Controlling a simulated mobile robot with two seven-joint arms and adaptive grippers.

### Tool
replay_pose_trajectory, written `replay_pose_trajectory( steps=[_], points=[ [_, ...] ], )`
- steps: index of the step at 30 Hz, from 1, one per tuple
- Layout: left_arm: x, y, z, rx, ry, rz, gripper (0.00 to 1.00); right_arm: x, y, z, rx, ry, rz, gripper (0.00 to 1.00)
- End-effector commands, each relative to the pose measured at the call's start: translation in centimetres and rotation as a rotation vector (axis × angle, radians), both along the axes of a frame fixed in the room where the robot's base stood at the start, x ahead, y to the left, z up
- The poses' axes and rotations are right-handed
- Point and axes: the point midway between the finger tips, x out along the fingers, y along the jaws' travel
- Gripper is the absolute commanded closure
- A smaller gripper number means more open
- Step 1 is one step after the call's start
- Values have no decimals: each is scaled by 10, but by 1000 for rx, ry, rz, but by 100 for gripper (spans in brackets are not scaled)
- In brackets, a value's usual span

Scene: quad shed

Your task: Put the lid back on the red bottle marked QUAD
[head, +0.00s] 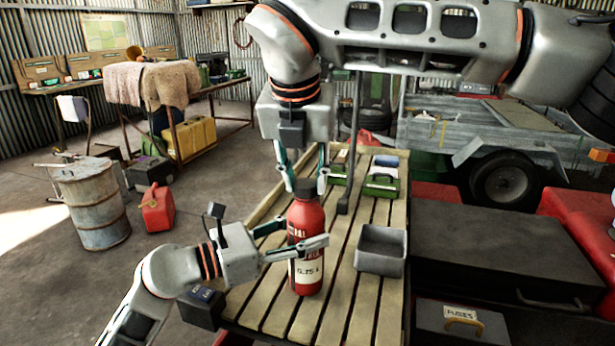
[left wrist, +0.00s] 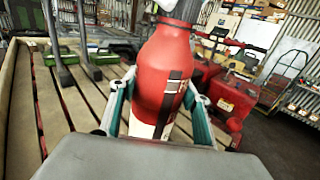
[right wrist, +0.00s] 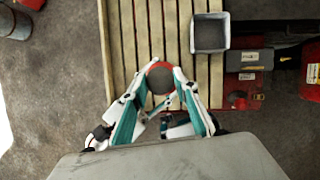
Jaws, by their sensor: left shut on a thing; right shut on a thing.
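The red bottle (head: 308,268) stands upright on the slatted wooden bench (head: 262,310); its label is only partly readable. My left gripper (head: 300,238) is shut on the bottle's body from the side, and the bottle also fills the middle of the left wrist view (left wrist: 165,75). The dark grey round lid (head: 306,188) is at the bottle's top. My right gripper (head: 306,180) points down from above, shut on the lid. In the right wrist view the lid (right wrist: 160,80) lies over the red bottle shoulder, roughly centred. I cannot tell whether it is fully seated.
An open grey bin (head: 380,262) stands right of the bottle. Green boxes (head: 381,188) and a thin dark upright post (head: 350,150) are farther back on the bench. A large black case (head: 500,250) is at the right. A rusty drum (head: 92,205) stands on the floor.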

Motion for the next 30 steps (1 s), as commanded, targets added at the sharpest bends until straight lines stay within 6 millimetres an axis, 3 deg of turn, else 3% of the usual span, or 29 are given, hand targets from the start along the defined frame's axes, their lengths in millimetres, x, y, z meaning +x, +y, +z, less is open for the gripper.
replay_pose_trajectory(
  steps=[4, 9, 18, 20, 21, 30],
  points=[
    [0, 0, -1, 0, 1, 0, 100, 1, 3, 1, -2, -5, -316, 77],
    [0, 0, 0, 0, 1, 0, 100, 1, 3, 0, 2, -5, -473, 77],
    [0, 0, -1, 0, 1, 0, 100, 1, 3, 0, 3, -4, -483, 77],
    [0, 0, -1, 0, 1, 0, 100, 1, 3, 0, 2, -4, -482, 58],
    [0, 0, -1, 0, 1, 0, 100, 1, 3, 0, 2, -4, -482, 54],
    [0, 0, -1, 0, 1, 0, 100, 1, 3, 1, 2, -4, -481, 54]
  ],
)
